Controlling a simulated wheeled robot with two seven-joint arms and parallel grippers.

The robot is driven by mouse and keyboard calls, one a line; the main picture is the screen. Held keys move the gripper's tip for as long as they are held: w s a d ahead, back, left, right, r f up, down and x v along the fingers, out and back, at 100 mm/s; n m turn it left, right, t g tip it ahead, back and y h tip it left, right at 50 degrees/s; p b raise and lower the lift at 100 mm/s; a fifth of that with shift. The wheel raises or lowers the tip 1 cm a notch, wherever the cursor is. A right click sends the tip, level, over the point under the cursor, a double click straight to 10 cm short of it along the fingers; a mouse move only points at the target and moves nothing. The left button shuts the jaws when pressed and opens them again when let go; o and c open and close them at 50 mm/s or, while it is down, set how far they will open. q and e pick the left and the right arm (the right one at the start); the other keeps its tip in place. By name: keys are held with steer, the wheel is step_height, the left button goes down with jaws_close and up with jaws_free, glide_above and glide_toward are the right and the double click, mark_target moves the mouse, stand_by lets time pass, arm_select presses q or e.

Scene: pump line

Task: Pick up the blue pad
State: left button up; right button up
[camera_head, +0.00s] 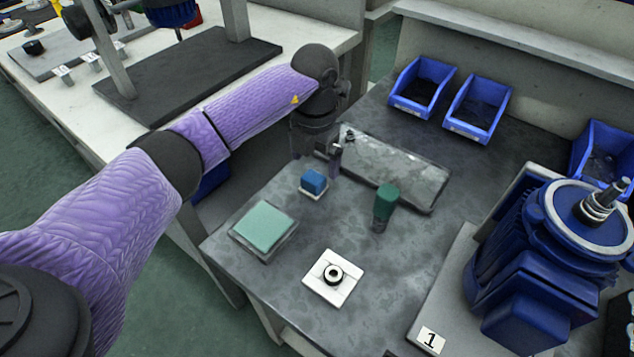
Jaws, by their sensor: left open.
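A small blue block-like pad (314,181) sits on a small white base on the grey worktable (375,265). My left gripper (334,163) is open, with its fingers just behind and to the right of the blue pad. The fingers look apart from the pad, though their height above the table is hard to judge. Nothing shows between them, and part of the gripper is hidden by its own wrist. My right gripper is not in view.
A pale green pad (263,226) lies on a grey tray nearby. A green-topped cylinder (386,200), a flat grey tray (415,172) and a white plate with a black ring (318,285) are close by. A large blue motor (545,270) stands right; blue bins (423,86) are behind.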

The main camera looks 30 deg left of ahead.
mark_target(313, 177)
arm_select(q)
steer(key=f, duration=0.1)
steer(key=f+b, duration=0.1)
steer(key=f, duration=0.1)
steer(key=f+b, duration=0.1)
steer(key=f, duration=0.1)
steer(key=shift+s+f, duration=0.1)
steer(key=shift+s, duration=0.15)
steer(key=shift+c, duration=0.5)
steer(key=c, duration=1)
steer(key=shift+c, duration=0.8)
